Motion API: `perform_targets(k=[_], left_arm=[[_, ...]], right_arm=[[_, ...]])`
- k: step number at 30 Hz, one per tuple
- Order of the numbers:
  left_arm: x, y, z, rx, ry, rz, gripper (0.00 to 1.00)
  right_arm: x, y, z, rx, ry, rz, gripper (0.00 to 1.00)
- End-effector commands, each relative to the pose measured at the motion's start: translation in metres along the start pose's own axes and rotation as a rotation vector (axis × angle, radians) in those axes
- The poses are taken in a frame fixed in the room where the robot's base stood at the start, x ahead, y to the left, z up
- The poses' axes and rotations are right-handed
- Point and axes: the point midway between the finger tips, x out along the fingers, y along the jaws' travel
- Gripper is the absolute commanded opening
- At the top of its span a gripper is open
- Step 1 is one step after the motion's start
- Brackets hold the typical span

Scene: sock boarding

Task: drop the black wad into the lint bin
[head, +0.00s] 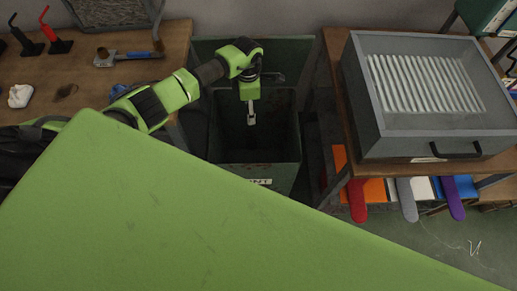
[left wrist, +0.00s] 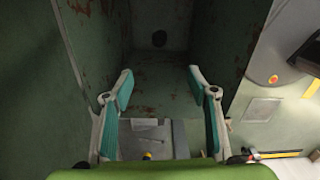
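The lint bin (head: 257,158) is a dark green, open-topped bin at the centre of the head view, with a pale label on its front. My left gripper (head: 251,118) points down over its mouth. In the left wrist view the gripper (left wrist: 160,90) is open, its two teal-padded fingers wide apart with nothing between them. The bin's rusty inner wall (left wrist: 185,72) surrounds the view below. A small dark round shape, looking like the black wad (left wrist: 159,38), shows deep inside the bin, apart from the fingers. My right gripper is not in view.
A wooden bench (head: 90,85) at left carries a white wad (head: 20,95), a small brown wad (head: 65,92) and tools. At right a grey ribbed box (head: 425,95) with a black handle stands on a table. Red, grey and purple boards (head: 408,200) stick out below it.

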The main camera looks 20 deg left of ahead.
Motion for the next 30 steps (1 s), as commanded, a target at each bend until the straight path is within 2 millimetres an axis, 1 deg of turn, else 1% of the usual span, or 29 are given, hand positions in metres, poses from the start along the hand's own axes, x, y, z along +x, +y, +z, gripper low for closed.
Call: perform_targets(k=[5,8,11,21,25,30], left_arm=[[-0.001,0.000,0.000,0.000,0.000,0.000,0.53],[-0.006,0.001,0.000,0.001,0.000,0.002,0.53],[-0.021,0.002,0.000,0.001,-0.002,0.005,0.53],[-0.091,0.001,0.000,0.002,-0.001,0.004,0.53],[-0.109,0.001,0.000,0.000,-0.001,0.003,0.53],[-0.119,0.000,0.000,0.001,0.000,0.000,0.53]], right_arm=[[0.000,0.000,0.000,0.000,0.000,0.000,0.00],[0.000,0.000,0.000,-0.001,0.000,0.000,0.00],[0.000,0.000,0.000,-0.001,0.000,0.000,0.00],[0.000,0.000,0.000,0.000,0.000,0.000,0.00],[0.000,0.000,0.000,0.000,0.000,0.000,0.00],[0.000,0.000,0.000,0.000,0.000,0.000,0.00]])
